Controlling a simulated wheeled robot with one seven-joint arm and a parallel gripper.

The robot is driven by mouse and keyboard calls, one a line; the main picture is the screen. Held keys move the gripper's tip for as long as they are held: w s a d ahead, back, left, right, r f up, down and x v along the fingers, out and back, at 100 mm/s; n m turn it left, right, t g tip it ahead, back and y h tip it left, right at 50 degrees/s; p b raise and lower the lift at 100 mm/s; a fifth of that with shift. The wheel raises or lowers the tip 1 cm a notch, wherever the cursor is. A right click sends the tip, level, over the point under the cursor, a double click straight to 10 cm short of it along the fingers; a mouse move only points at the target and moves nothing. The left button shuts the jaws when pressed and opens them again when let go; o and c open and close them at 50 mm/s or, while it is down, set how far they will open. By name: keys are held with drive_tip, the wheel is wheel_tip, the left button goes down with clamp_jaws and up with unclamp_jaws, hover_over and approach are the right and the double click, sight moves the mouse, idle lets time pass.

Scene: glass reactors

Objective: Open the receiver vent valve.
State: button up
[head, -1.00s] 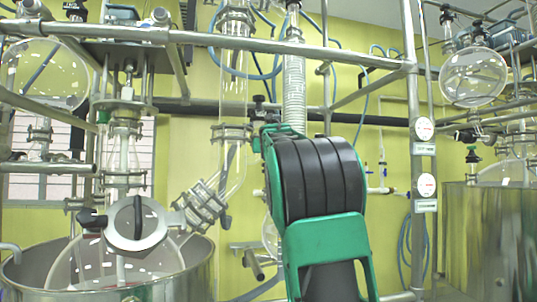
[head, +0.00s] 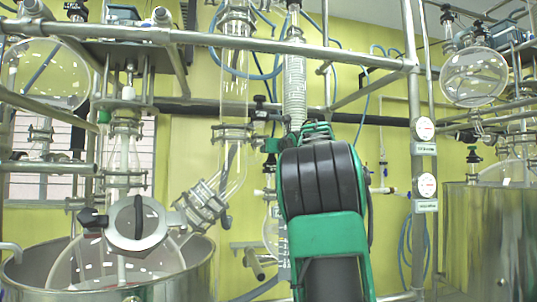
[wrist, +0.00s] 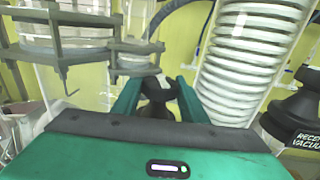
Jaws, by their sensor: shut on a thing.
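In the wrist view my gripper (wrist: 158,100) has its two green fingers closed on a black valve knob (wrist: 157,88). The knob sits between the fingertips, in front of clear glassware. No label shows on this knob, so I cannot read whether it is the receiver vent valve. A second black knob (wrist: 297,118) stands apart at the right edge, with white lettering that begins "RECE" and "VACUU".
Metal clamp rings on a glass column (wrist: 85,45) are close on the left. In the head view a steel frame bar (head: 300,48) runs above my arm. A steel vessel (head: 165,278) stands left.

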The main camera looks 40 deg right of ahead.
drive_tip(key=shift+s+d+r+n+t+y, duration=0.15)
drive_tip(key=shift+n+t+y, duration=0.1)
drive_tip(key=shift+n+y, duration=0.3)
drive_tip(key=shift+s+d+r+n+t+y, duration=0.15)
drive_tip(key=shift+n+t+y, duration=0.15)
drive_tip(key=shift+y, duration=0.45)
drive_tip(key=shift+w+a+f+n+t+y, duration=0.1)
drive_tip(key=shift+n+t+y, duration=0.15)
drive_tip(key=shift+n+y, duration=1.65)
drive_tip(key=shift+m+y, duration=0.35)
drive_tip(key=shift+y, duration=0.05)
drive_tip(key=o, duration=0.9)
drive_tip(key=shift+c, duration=0.2)
drive_tip(key=shift+a, duration=0.1)
drive_tip(key=shift+a+m+h, duration=0.15)
drive_tip(key=shift+m+h, duration=0.15)
drive_tip(key=shift+h, duration=0.1)
